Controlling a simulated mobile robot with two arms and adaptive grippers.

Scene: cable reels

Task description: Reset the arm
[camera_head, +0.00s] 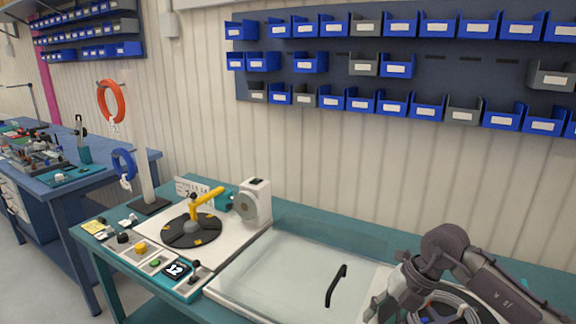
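My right arm comes in at the lower right. Its gripper (380,308) points down near the bottom edge, over the right part of the bench, beside a grey cable coil (452,308). The gripper's fingers are small and partly cut off, so whether it is open or shut does not show. My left gripper is not in view. A yellow crank-like arm (207,194) stands on a black round turntable (191,229) on a white board at the left of the bench.
A clear lid with a black handle (336,285) covers the bench middle. A white device (252,203) stands behind the turntable. Buttons and a display reading 12 (176,270) line the front edge. Orange (111,102) and blue (123,164) cable coils hang at left. Blue and grey bins line the wall.

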